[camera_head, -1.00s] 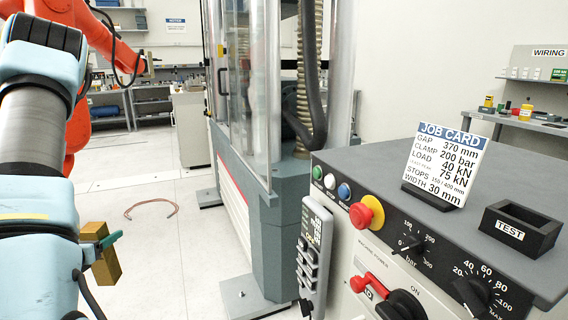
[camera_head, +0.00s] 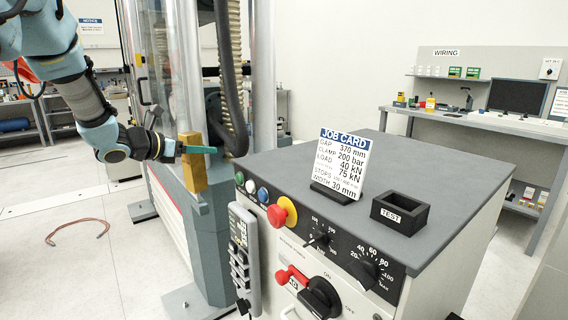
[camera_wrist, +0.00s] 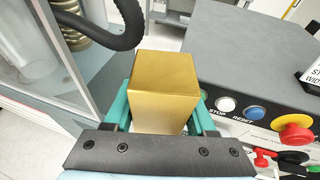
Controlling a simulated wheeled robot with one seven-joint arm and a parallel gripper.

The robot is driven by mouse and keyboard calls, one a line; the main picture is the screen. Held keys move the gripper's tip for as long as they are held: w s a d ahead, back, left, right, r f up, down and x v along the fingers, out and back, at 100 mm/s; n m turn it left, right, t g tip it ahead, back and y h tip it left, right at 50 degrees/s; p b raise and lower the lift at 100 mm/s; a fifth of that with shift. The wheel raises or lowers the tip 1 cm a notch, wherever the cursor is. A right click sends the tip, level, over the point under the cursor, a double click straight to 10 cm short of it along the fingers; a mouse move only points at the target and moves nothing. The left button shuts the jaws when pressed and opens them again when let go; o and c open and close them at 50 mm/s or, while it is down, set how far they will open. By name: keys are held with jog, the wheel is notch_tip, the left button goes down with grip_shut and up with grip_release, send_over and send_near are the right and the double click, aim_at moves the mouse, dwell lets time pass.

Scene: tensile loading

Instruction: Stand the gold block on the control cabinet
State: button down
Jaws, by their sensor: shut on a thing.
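The gold block (camera_head: 192,163) is a tall block held upright in my gripper (camera_head: 186,150), left of the control cabinet and in front of the testing machine. The wrist view shows the gold block (camera_wrist: 164,90) between the teal fingers of my gripper (camera_wrist: 164,112), which is shut on it. The control cabinet (camera_head: 290,157) has a dark grey top and a front panel with buttons and knobs. Its top also shows in the wrist view (camera_wrist: 240,60), to the right of and apart from the block.
On the cabinet top stand a job card (camera_head: 341,160) and a black TEST box (camera_head: 400,212). The top's left and back area is clear. A thick black hose (camera_head: 232,110) and the machine's clear guard (camera_wrist: 40,45) are close to my gripper. A pendant (camera_head: 242,255) hangs at the cabinet's left side.

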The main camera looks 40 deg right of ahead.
jog(key=s+d+r+m+g+b, duration=0.2)
jog(key=s+d+r, duration=0.6)
jog(key=d, duration=0.2)
jog(key=s+d+r+m+g+b, duration=0.1)
jog(key=s+d+r+g+b, duration=0.1)
jog(key=s+d+r, duration=0.7)
notch_tip(320, 180, down, 10)
jog(key=w+d, duration=0.1)
jog(key=shift+f, duration=0.15)
jog(key=shift+w, duration=0.1)
jog(key=shift+c, duration=1.1)
grip_release()
jog(key=shift+f, duration=0.15)
jog(key=s+b+v, duration=0.1)
jog(key=b+v, duration=0.1)
jog(key=v, duration=1)
jog(key=shift+w, duration=0.4)
jog(key=shift+a, duration=0.1)
